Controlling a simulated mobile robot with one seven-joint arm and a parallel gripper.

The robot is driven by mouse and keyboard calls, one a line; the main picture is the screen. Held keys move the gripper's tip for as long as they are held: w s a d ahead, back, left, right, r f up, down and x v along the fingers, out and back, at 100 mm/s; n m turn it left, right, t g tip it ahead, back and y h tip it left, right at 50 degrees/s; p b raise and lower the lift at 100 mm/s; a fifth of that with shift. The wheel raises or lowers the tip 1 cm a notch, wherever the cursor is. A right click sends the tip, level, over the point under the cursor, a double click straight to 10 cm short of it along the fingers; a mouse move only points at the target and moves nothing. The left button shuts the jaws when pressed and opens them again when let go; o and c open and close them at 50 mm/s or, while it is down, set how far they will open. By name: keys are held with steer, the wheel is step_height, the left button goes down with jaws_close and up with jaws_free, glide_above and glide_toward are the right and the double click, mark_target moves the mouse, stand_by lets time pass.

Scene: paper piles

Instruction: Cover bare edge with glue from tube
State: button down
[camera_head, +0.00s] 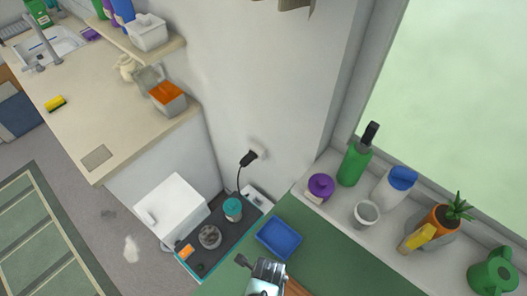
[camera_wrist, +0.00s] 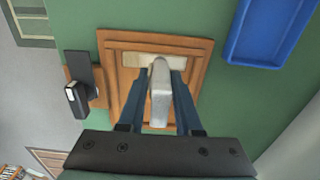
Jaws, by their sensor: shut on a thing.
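My gripper (camera_wrist: 164,78) is shut on a whitish-grey tube (camera_wrist: 160,98), which sits between its two dark blue fingers in the wrist view. The tube's far end is over a brown wooden frame (camera_wrist: 116,75) on the green tabletop, near a pale bare strip (camera_wrist: 135,60) along the frame's far side. I cannot tell whether the tube touches the strip. The fingers, tube and gripper body hide part of the frame. In the head view my gripper (camera_head: 264,268) is at the bottom edge, and the tube cannot be made out there.
A blue tray (camera_head: 279,238) lies close by on the green table (camera_head: 325,245). A black clamp-like thing (camera_wrist: 78,84) sits at the frame's left side. Bottles, a cup and a potted plant (camera_head: 443,218) line the window sill. A white box (camera_head: 172,212) stands left.

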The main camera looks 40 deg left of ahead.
steer(key=shift+s+r+p, duration=0.1)
steer(key=shift+s+p, duration=0.55)
steer(key=shift+s, duration=0.4)
steer(key=shift+w, duration=0.65)
steer(key=shift+s, duration=0.1)
steer(key=shift+s+p, duration=0.45)
steer(key=shift+s, duration=0.85)
steer(key=shift+s+a, duration=0.1)
steer(key=shift+s, duration=0.25)
steer(key=shift+f, duration=0.2)
